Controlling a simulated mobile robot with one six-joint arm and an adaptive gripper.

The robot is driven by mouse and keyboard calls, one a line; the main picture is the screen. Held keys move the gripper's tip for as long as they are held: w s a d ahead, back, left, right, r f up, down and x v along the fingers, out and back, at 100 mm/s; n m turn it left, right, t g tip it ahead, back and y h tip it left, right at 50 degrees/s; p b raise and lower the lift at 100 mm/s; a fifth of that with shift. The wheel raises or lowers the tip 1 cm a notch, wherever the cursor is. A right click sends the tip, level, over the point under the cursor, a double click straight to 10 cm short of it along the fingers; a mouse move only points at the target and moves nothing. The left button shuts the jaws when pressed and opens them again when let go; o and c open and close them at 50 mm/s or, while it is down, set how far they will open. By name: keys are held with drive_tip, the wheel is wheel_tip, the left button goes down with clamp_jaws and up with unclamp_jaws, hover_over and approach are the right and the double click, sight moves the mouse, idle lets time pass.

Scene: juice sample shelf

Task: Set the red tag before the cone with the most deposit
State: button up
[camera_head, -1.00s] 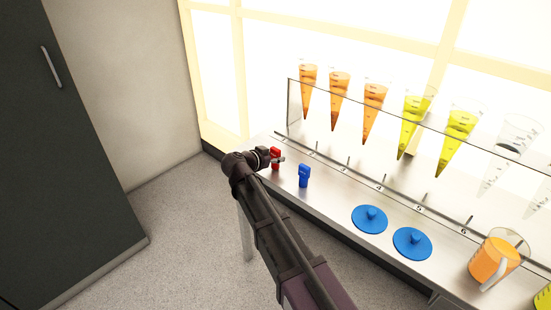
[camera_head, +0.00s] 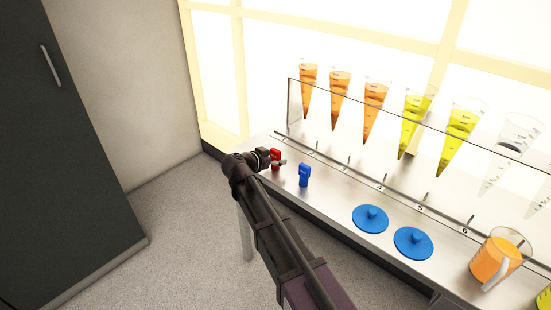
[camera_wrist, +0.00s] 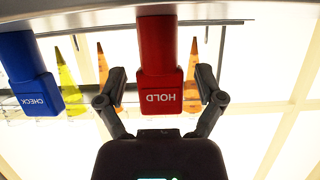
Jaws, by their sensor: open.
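The red tag (camera_head: 275,155), lettered HOLD, stands on the steel counter at the left end. In the wrist view the red tag (camera_wrist: 160,70) appears upside down between the two spread fingers of my gripper (camera_wrist: 160,92), with a gap on each side. In the head view my gripper (camera_head: 272,160) is at the red tag and partly hides it. Cones hang in a row in the rack: orange ones (camera_head: 308,90) at left, yellow ones (camera_head: 412,122) in the middle, clear ones (camera_head: 510,150) at right. Deposit levels are too small to compare.
A blue tag (camera_head: 304,175), lettered CHECK, stands just right of the red tag. Two blue lids (camera_head: 370,219) and a jug of orange juice (camera_head: 494,257) stand further right on the counter (camera_head: 335,201). A clear panel and numbered strip run before the cones.

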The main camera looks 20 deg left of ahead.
drive_tip(key=shift+r, duration=0.2)
drive_tip(key=shift+r+p, duration=0.15)
drive_tip(key=shift+p, duration=0.25)
drive_tip(key=shift+s+a+r, duration=0.1)
drive_tip(key=shift+s+r, duration=0.1)
drive_tip(key=shift+s, duration=0.1)
drive_tip(key=p+v, duration=0.4)
drive_tip(key=v, duration=0.7)
drive_tip(key=shift+s+a, duration=0.1)
drive_tip(key=shift+s, duration=0.05)
